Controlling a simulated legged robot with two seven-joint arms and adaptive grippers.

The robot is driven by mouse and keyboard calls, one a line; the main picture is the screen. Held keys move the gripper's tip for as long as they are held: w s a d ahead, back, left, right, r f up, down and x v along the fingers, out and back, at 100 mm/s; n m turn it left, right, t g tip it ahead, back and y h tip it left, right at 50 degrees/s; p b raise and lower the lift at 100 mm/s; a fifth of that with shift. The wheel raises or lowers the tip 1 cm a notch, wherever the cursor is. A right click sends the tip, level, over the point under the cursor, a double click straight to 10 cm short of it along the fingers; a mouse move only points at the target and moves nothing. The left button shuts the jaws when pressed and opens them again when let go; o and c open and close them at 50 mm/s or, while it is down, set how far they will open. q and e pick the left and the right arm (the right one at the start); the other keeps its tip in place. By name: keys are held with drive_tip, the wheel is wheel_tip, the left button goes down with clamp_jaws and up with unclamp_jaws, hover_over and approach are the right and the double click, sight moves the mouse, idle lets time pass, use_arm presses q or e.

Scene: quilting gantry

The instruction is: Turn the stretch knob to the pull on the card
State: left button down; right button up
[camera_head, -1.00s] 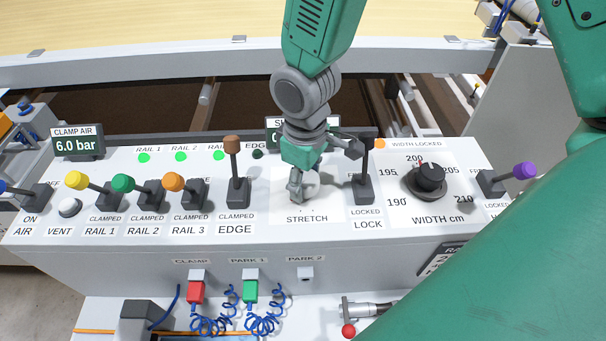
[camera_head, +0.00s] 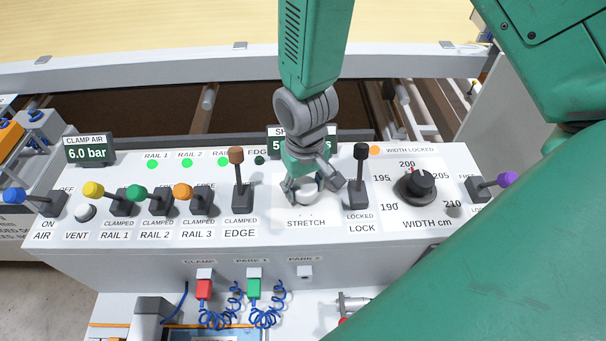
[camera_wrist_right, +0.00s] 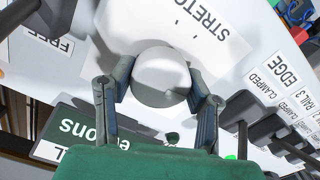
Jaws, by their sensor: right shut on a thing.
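The stretch knob (camera_head: 306,193) is a pale round knob on the white panel above the STRETCH label. It also shows in the right wrist view (camera_wrist_right: 160,77) as a light grey disc. My right gripper (camera_head: 310,189) comes down from above, with one finger on each side of the knob. In the right wrist view, the gripper (camera_wrist_right: 160,85) is shut on the knob. The knob's pointer cannot be made out. A dark display (camera_head: 277,143) behind the knob is mostly hidden by my gripper. I cannot make out the card. My left gripper is not in view.
The brown EDGE lever (camera_head: 238,180) stands left of the knob and the black LOCK lever (camera_head: 360,175) close on its right. The black WIDTH dial (camera_head: 417,185) is farther right. Several coloured rail levers line the left. My green arm covers the lower right.

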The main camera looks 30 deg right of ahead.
sight(305, 186)
drive_tip(key=shift+s+f, duration=0.15)
drive_tip(key=shift+s, duration=0.15)
drive_tip(key=o, duration=1.2)
drive_tip(key=shift+c, duration=0.2)
drive_tip(key=shift+w, duration=0.1)
drive_tip(key=shift+w+r, duration=0.1)
drive_tip(key=shift+r, duration=0.25)
wheel_tip(305, 186, up, 11)
drive_tip(key=shift+r, duration=0.2)
